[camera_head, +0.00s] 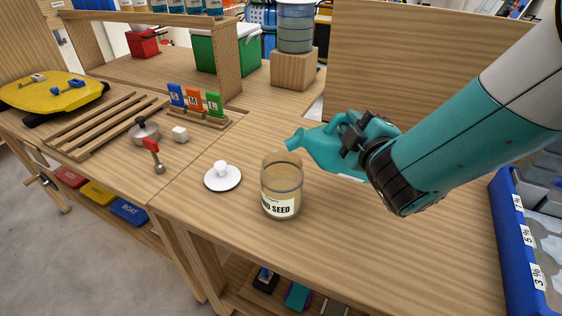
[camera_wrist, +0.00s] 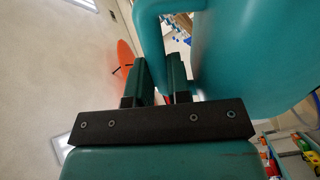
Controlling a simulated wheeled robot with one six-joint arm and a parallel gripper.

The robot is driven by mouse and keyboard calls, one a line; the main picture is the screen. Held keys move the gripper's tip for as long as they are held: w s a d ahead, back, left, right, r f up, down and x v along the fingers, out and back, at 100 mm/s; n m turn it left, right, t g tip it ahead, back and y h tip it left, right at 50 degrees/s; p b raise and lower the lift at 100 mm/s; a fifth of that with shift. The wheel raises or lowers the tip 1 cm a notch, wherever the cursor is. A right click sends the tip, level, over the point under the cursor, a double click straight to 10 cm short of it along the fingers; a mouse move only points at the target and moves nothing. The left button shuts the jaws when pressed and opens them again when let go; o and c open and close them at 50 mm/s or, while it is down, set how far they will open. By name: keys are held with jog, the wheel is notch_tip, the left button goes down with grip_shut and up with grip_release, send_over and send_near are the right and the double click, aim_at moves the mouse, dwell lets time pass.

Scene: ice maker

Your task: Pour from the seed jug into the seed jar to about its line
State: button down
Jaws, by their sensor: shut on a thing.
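The teal seed jug (camera_head: 328,147) is tilted, its spout pointing left toward the seed jar. My gripper (camera_head: 357,138) is shut on the jug's handle; the wrist view shows the handle (camera_wrist: 150,50) between the fingers (camera_wrist: 160,80), with the jug body (camera_wrist: 260,55) beside it. The clear seed jar (camera_head: 281,187) stands upright on the table with a "SEED" label on its front. The spout is above and slightly right of the jar's rim. No falling stream is clearly visible. The level in the jar is hard to tell.
A white lid (camera_head: 222,176) with a knob lies left of the jar. A blue bin (camera_head: 508,240) stands at the right. Bare table lies in front of the jug.

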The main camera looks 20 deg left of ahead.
aim_at(339, 135)
jog(key=shift+s+a+r+n+p, duration=0.2)
jog(key=shift+a+r+n, duration=0.1)
jog(key=shift+n, duration=0.3)
jog(key=shift+s+a+r+n+p, duration=0.2)
jog(key=shift+a+r+n, duration=0.1)
jog(key=shift+n, duration=0.3)
dwell(2.9)
jog(key=shift+s+a+r+n+p, duration=0.2)
jog(key=shift+a+r+n+p, duration=0.05)
jog(key=shift+r+n+p, duration=0.35)
jog(key=shift+s+a+r+n+p, duration=0.15)
jog(key=shift+a+r+n+p, duration=0.1)
jog(key=shift+r+n+p, duration=0.3)
dwell(2.8)
